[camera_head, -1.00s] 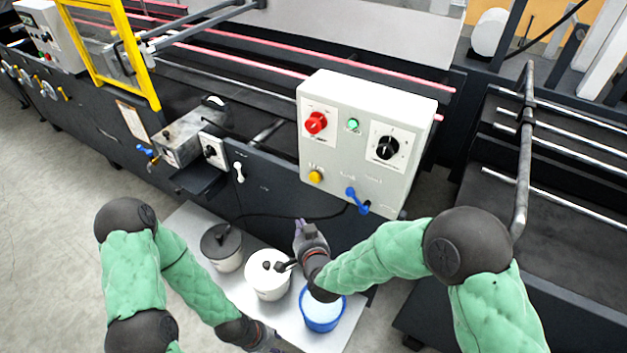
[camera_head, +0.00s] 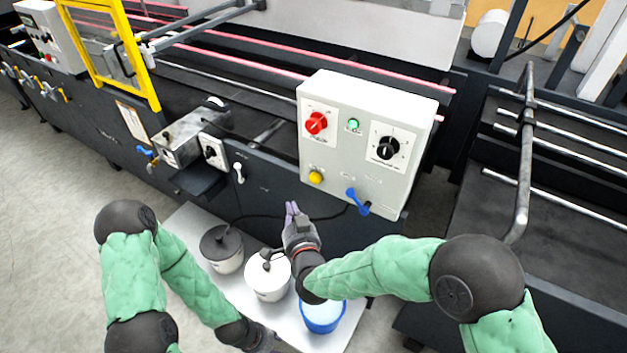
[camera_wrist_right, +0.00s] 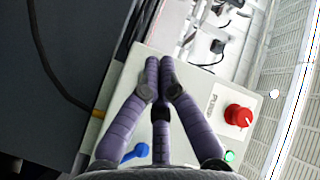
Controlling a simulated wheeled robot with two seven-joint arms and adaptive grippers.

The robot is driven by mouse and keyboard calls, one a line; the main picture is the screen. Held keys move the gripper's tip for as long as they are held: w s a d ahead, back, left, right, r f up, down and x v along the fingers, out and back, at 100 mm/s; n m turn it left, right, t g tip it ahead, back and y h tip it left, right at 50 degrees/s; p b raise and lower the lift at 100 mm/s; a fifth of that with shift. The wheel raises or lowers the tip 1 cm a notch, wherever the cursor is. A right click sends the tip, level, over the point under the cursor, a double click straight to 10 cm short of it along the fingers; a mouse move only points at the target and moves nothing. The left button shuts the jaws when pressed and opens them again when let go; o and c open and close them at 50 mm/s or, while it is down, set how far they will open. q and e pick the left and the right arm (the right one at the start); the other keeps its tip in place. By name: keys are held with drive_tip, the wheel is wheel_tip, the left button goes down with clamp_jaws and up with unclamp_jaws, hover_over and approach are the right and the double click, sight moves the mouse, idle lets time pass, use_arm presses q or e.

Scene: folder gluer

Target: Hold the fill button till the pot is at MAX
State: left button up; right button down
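The grey control box (camera_head: 345,195) carries a yellow button (camera_head: 316,177) at its lower left; its label is too small to read.
The box also has a red knob (camera_head: 316,123), a green button (camera_head: 353,125), a black dial (camera_head: 387,148) and a blue lever (camera_head: 358,201). A black cable (camera_head: 270,215) runs below it. The pots stand on a pale platform (camera_head: 190,220). A metal unit (camera_head: 185,140) sits left.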

sight(315, 178)
drive_tip(key=w+d+b, duration=0.2)
drive_tip(key=w+d, duration=0.2)
drive_tip(key=w, duration=0.2)
drive_tip(key=shift+w+d, duration=0.3)
drive_tip(key=shift+w, duration=0.1)
drive_tip(key=shift+w, duration=0.1)
idle(1.2)
drive_tip(key=shift+w+d+b, duration=0.2)
drive_tip(key=shift+w+b, duration=0.05)
drive_tip(key=shift+b, duration=0.2)
drive_tip(key=shift+w+d+b, duration=0.3)
drive_tip(key=shift+w, duration=0.1)
idle(0.8)
drive_tip(key=shift+s, duration=0.1)
idle(1.0)
drive_tip(key=shift+s+a, duration=0.5)
drive_tip(key=shift+s, duration=0.15)
